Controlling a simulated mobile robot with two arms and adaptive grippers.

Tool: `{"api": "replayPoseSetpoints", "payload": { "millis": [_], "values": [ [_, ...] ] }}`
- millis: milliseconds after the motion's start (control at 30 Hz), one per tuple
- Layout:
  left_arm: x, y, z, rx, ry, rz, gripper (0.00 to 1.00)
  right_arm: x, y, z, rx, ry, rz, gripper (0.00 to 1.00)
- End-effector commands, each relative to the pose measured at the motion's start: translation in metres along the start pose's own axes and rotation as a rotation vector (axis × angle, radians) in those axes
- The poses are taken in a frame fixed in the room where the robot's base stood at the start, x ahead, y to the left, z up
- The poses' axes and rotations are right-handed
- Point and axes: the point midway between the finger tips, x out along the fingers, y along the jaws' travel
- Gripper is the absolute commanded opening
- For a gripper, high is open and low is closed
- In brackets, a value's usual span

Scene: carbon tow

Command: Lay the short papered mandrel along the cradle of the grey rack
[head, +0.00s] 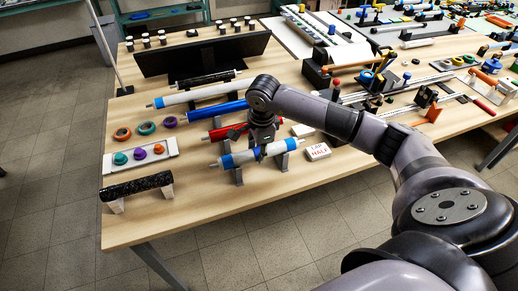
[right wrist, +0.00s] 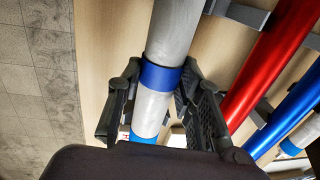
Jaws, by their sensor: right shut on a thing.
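The short papered mandrel (head: 243,158) is a pale tube with blue bands and thin metal end pins. In the head view it lies roughly level at the front of the grey rack, over two grey supports (head: 238,176). I cannot tell whether it rests on them or is just above. My right gripper (head: 259,152) is shut on its middle from above. In the right wrist view the mandrel (right wrist: 175,35) runs between the two dark fingers (right wrist: 160,105), near a blue band. A grey support (right wrist: 240,13) shows beside its far part. My left gripper is out of view.
A red tube (head: 221,133) and a blue tube (head: 219,112) lie just behind, with a white tube (head: 195,95) further back. A black tube (head: 137,186) on white stands is at the front left.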

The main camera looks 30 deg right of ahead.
Motion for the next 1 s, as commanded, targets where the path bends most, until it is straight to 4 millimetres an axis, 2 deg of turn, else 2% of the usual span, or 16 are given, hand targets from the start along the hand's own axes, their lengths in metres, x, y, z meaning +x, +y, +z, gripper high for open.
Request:
{"api": "replayPoseSetpoints", "payload": {
  "millis": [33,67,367,667,767,867,1000],
  "values": [
    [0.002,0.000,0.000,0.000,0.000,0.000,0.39,0.001,0.000,0.000,0.001,0.000,-0.002,0.00],
    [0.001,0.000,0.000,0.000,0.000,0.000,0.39,0.000,-0.001,0.000,0.001,-0.001,-0.002,0.35],
    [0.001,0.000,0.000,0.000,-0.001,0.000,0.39,0.000,0.000,0.000,0.000,0.000,-0.001,0.55],
    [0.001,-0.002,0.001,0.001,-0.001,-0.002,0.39,0.001,0.000,0.000,0.000,0.001,0.001,0.56],
    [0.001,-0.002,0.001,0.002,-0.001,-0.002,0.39,-0.004,0.000,0.000,0.000,0.000,0.000,0.56],
    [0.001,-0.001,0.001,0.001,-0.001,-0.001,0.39,-0.018,-0.001,0.000,0.000,0.000,-0.004,0.56],
    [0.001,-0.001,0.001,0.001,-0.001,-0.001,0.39,-0.047,-0.002,0.000,-0.001,-0.001,-0.006,0.56]
  ]
}}
